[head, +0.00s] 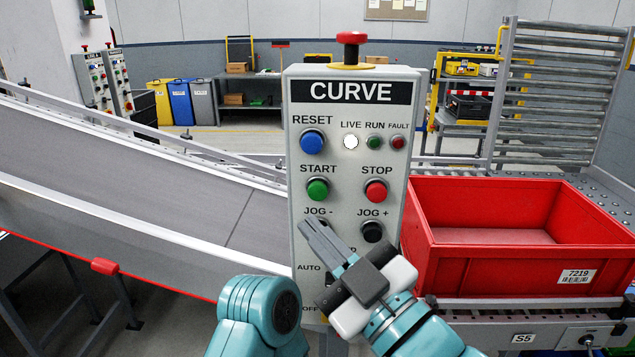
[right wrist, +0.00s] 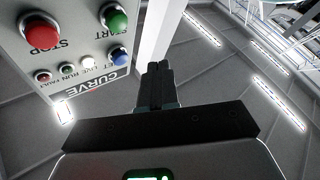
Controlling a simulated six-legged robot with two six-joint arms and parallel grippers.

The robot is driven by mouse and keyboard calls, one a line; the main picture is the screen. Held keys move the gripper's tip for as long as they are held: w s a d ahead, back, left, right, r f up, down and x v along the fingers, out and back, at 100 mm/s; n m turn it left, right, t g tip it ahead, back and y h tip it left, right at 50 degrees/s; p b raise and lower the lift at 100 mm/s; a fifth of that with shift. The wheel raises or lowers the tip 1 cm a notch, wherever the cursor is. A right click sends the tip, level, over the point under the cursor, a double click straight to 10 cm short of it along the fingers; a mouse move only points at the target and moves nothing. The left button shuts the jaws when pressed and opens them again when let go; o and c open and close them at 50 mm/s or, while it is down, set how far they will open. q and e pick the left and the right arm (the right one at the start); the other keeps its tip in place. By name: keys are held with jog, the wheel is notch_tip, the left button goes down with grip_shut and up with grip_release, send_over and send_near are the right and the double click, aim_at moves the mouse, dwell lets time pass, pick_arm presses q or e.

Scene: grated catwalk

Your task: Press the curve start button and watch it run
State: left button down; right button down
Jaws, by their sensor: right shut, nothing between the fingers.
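The grey control box labelled CURVE (head: 352,93) stands upright in the middle of the head view. Its green START button (head: 317,190) is at left, beside the red STOP button (head: 376,191). The blue RESET button (head: 312,142) is above START. The LIVE lamp (head: 351,142) is lit white; the RUN lamp (head: 374,142) looks dark green. My right gripper (head: 306,224) is shut and empty, just below START, covering part of JOG -. In the right wrist view, the green button (right wrist: 115,18) lies left of my fingertips, apart from them. My left gripper is not in view.
A sloping conveyor (head: 150,175) runs on the left. A red crate (head: 437,246) stands on rollers at right, close to the box. A red mushroom button (head: 351,38) tops the box. Bins (head: 180,102) and shelves stand behind.

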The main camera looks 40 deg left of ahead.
aim_at(318, 192)
jog(key=shift+w+a+p, duration=0.35)
jog(key=shift+w+a, duration=0.15)
jog(key=shift+w, duration=0.3)
jog(key=shift+w+a+p, duration=0.3)
jog(key=shift+w+a, duration=0.15)
jog(key=shift+w, duration=0.4)
jog(key=shift+w+a+p, duration=0.35)
jog(key=shift+w+a, duration=0.15)
jog(key=shift+w, duration=0.3)
jog(key=shift+w+a, duration=0.1)
jog(key=shift+w+a, duration=0.15)
jog(key=shift+w, duration=0.1)
